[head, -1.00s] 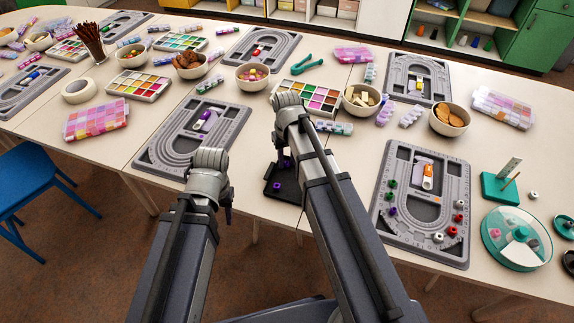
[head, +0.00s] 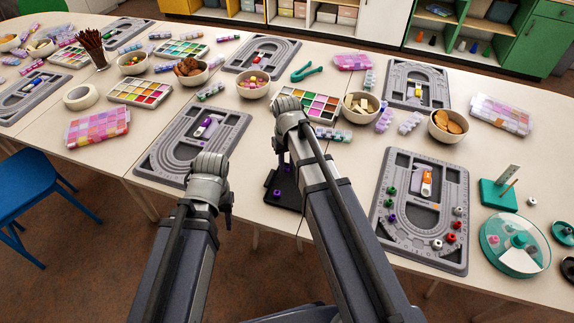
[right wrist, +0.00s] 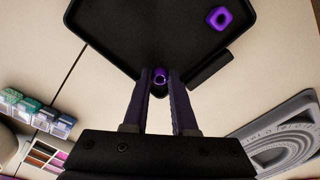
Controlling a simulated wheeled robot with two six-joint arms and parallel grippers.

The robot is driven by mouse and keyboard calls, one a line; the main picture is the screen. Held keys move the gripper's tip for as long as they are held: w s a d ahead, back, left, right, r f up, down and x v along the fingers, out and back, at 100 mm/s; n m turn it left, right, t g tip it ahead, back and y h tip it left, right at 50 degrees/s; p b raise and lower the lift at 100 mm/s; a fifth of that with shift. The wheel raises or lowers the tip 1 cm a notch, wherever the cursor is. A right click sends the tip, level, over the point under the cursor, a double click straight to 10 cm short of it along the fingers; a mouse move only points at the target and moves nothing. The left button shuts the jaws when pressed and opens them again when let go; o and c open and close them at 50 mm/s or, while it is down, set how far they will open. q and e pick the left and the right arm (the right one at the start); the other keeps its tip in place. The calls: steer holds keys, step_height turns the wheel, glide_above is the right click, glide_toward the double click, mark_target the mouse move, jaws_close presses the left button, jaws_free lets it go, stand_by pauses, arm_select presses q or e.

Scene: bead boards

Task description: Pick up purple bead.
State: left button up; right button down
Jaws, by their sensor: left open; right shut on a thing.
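A purple bead (right wrist: 160,76) is between the fingertips of my right gripper (right wrist: 160,82), which is shut on it at the near edge of a black tray (right wrist: 130,35). Another purple bead (right wrist: 218,18) lies on the tray, apart from the gripper. In the head view the tray (head: 286,200) is beside my right arm, with the loose purple bead (head: 277,193) on it. My right gripper (head: 281,172) is small and dark over the tray there. My left gripper (head: 229,220) is open, left of the tray; its fingertips are hard to make out.
A grey bead board (head: 240,120) lies left of the tray, and another (head: 385,235) with several coloured beads lies right of my right arm. A teal round container (head: 490,255) stands at the far right. A palette (head: 335,105) and bowls stand behind.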

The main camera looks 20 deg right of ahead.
step_height(320, 180, up, 9)
steer(key=p, duration=0.8)
